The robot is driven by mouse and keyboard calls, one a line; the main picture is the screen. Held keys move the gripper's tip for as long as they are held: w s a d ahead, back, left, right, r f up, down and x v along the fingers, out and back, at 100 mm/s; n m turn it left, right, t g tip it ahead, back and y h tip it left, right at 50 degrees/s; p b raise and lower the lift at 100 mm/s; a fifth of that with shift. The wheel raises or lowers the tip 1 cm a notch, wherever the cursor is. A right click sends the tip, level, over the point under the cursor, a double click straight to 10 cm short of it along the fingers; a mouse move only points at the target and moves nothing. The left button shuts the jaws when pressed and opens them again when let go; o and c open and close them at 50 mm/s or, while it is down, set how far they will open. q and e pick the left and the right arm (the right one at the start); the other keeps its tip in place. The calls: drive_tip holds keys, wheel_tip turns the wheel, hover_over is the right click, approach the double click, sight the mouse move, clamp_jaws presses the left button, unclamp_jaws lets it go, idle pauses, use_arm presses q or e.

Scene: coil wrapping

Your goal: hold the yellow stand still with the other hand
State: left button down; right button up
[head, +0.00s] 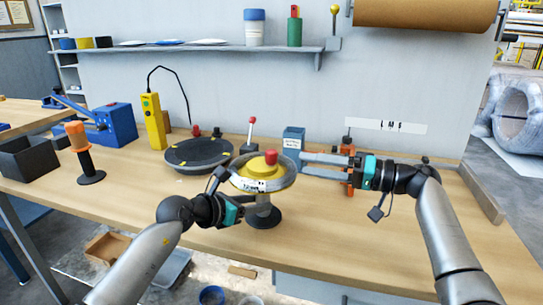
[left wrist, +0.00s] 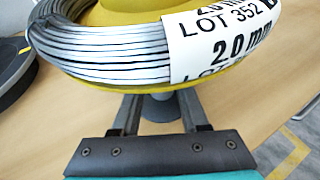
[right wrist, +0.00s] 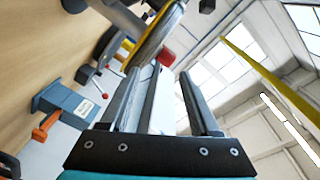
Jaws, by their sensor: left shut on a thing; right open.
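The yellow stand (head: 249,163) has a red knob (head: 270,157) on top and a dark round foot (head: 263,217) on the bench. My left gripper (head: 246,207) is low at the stand's near side. In the left wrist view its fingers reach under the coil, on either side of the stand's grey post (left wrist: 160,106), shut on it. My right gripper (head: 303,164) is open to the right of the coil, fingers pointing left.
A dark turntable (head: 198,153) and a yellow control box (head: 152,121) stand left of the coil. A blue box (head: 293,139) and an orange tool (head: 347,180) are near my right gripper. Bare bench lies at the right (head: 400,232).

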sight(276, 157)
drive_tip(key=w+a+m+t, duration=0.1)
drive_tip(key=a+m, duration=0.2)
drive_tip(key=m, duration=0.6)
drive_tip(key=w+a+m+t+h, duration=0.1)
drive_tip(key=a+m, duration=0.2)
drive_tip(key=m, duration=0.6)
drive_tip(key=w+a+r+m+t, duration=0.1)
drive_tip(key=a+m, duration=0.2)
drive_tip(key=m, duration=0.6)
drive_tip(key=shift+w+t, duration=0.1)
drive_tip(key=shift+t, duration=0.2)
clamp_jaws()
